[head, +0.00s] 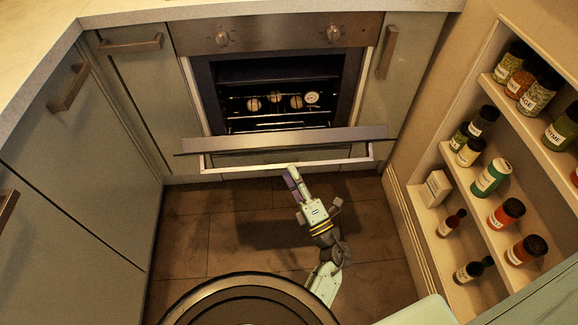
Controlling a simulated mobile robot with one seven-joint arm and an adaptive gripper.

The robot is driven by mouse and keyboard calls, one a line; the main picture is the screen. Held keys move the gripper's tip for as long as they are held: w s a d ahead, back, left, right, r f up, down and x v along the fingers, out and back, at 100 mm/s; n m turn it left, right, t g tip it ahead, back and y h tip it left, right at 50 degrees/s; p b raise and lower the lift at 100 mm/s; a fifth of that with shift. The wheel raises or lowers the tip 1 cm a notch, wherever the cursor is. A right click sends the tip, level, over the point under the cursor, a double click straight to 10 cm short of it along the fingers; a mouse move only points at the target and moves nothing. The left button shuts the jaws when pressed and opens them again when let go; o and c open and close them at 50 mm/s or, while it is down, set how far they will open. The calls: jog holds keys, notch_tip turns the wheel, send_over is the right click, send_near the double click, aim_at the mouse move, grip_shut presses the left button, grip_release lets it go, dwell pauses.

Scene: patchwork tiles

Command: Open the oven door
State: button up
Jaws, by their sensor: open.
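The oven (278,85) is built into the cabinets at the back centre, with a control panel and two knobs above it. Its dark cavity is in plain view, with a rack and several round pale shapes inside. The oven door (285,140) appears swung down and out, seen nearly edge-on as a wide flat panel below the cavity. My gripper (291,178) is just in front of and below this panel, near its middle. It is open and I see nothing held in it. Whether it touches the door is unclear.
A spice shelf (437,215) with several jars and bottles stands along the right. Cabinets with bar handles (68,88) line the left, and a pale worktop (30,60) runs above them. The brown tiled floor (200,230) is clear between.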

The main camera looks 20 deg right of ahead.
jog(key=shift+v, duration=2.1)
